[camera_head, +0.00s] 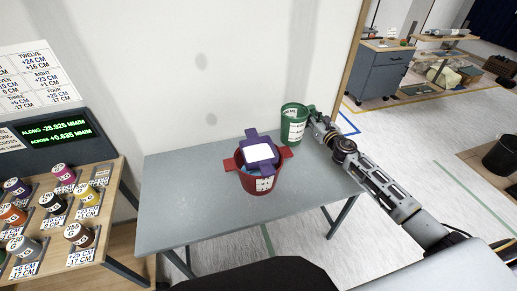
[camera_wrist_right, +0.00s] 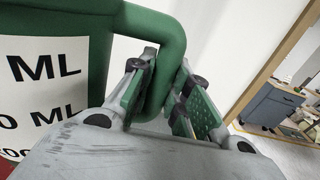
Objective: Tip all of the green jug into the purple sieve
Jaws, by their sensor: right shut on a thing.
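The green jug (camera_head: 293,124) is upright with a white label, at the back right of the grey table. My right gripper (camera_head: 316,115) is shut on its handle; the right wrist view shows the handle (camera_wrist_right: 168,60) between the fingers (camera_wrist_right: 158,95). Whether the jug rests on the table or hangs just above it, I cannot tell. The purple sieve (camera_head: 250,136) with a white mesh sits on top of a red bucket (camera_head: 259,184), left of the jug. The jug's contents are hidden. My left gripper is not in view.
The grey table (camera_head: 190,200) is clear left of the bucket. A white wall (camera_head: 240,60) stands close behind it. A wooden rack (camera_head: 60,240) with several labelled pots and a display (camera_head: 55,137) stand at the left. A blue cabinet (camera_head: 378,72) is far off at the right.

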